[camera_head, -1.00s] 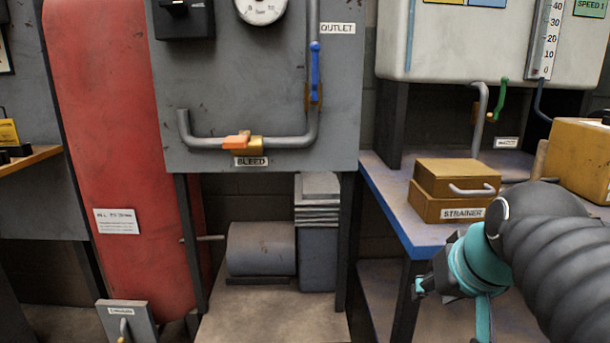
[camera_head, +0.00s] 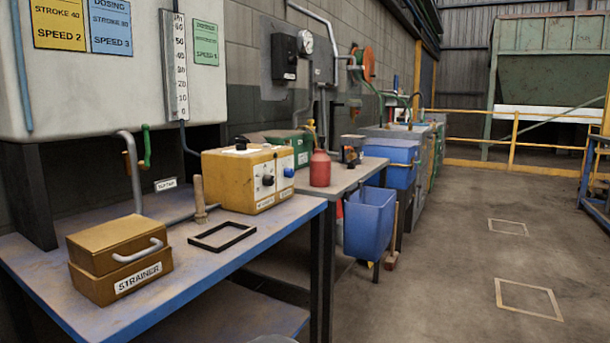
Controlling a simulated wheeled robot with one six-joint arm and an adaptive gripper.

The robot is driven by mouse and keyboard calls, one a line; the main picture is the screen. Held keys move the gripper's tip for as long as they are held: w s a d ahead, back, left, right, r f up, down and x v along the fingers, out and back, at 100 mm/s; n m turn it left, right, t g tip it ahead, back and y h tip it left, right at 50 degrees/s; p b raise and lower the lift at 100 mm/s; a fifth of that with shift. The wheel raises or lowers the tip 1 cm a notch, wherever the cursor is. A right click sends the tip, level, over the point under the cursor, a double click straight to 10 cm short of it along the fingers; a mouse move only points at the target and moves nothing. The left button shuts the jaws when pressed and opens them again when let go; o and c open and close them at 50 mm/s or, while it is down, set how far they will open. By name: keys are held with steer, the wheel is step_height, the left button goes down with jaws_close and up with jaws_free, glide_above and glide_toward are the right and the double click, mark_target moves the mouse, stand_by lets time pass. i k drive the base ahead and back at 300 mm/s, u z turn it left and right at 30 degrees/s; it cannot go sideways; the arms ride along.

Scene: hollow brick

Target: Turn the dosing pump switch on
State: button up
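A yellow box (camera_head: 238,180), which looks like the dosing pump, stands on the blue-edged bench (camera_head: 150,318). Its front carries a dark knob (camera_head: 267,180) and a blue knob (camera_head: 288,172), with small labels too small to read. A black part (camera_head: 241,142) sits on its top; I cannot tell whether this is the switch or how it is set. My gripper is out of view.
A tan STRAINER box (camera_head: 120,262) with a handle, a brush (camera_head: 200,200) and a black frame (camera_head: 221,236) share the bench. A white tank (camera_head: 90,80) hangs above. A red bottle (camera_head: 320,168) and blue bin (camera_head: 370,222) are beyond. Floor at right (camera_head: 450,270) is open.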

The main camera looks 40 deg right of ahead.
mark_target(241, 144)
steer(key=u, duration=0.2)
steer(key=i, duration=0.3)
steer(key=u, duration=0.4)
steer(key=k, duration=0.8)
steer(key=z, duration=1.05)
steer(key=i, duration=0.55)
steer(key=u, duration=0.05)
